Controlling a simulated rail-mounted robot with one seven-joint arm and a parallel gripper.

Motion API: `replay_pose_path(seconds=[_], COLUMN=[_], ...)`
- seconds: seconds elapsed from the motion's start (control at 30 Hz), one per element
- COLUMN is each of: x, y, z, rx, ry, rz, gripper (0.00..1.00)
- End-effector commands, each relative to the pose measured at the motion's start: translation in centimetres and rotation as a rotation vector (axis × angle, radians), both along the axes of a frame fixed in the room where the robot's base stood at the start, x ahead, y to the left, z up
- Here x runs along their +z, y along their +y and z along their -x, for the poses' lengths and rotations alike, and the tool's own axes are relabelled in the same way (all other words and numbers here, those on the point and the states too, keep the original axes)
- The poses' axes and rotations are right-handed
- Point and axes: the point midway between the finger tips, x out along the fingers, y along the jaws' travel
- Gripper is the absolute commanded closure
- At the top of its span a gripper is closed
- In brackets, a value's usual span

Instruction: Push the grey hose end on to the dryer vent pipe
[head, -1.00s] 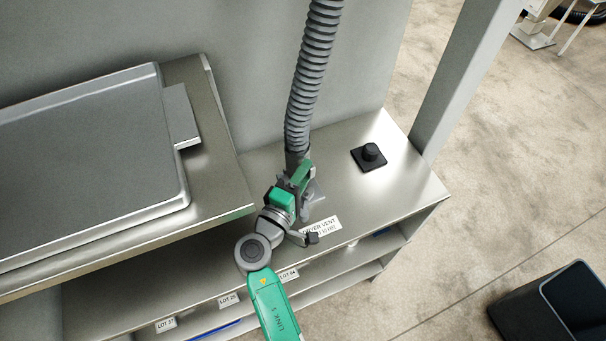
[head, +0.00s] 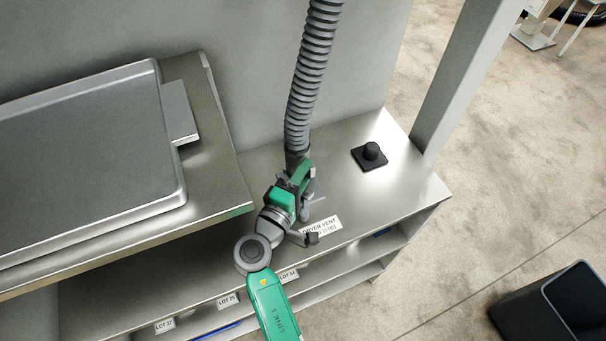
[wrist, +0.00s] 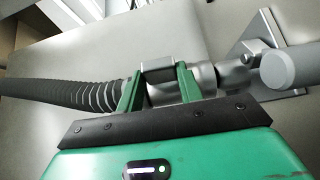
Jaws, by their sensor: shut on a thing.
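The ribbed grey hose (head: 313,75) hangs down from the top of the head view to the steel bench. Its smooth grey end (wrist: 200,80) is held crosswise in my gripper (wrist: 160,82), which is shut on it. The vent pipe (wrist: 235,75) is in line with the hose end, just right of it in the wrist view. The two meet or nearly meet; how far one sits over the other I cannot tell. A square plate (wrist: 262,40) lies behind the pipe. In the head view my gripper (head: 301,172) hides most of this joint.
A label reading "DRYER VENT" (head: 322,227) is on the bench front. A black knob on a square base (head: 371,155) stands to the right. A large grey tray-like cover (head: 80,150) is at left. Shelves with lot labels (head: 228,300) lie below, and a grey post (head: 470,80) rises at right.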

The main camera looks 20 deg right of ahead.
Motion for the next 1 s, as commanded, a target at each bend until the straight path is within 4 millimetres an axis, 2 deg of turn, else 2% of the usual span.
replay_pose_path(seconds=[0.17, 0.6, 1.0], x=[0.1, -1.3, -1.4], y=[0.0, 0.0, 0.0], z=[0.0, 0.0, 0.0], rx=[0.000, 0.000, 0.000], ry=[-0.002, -0.002, -0.002], rz=[0.001, 0.001, 0.001], gripper=[1.00, 1.00, 1.00])
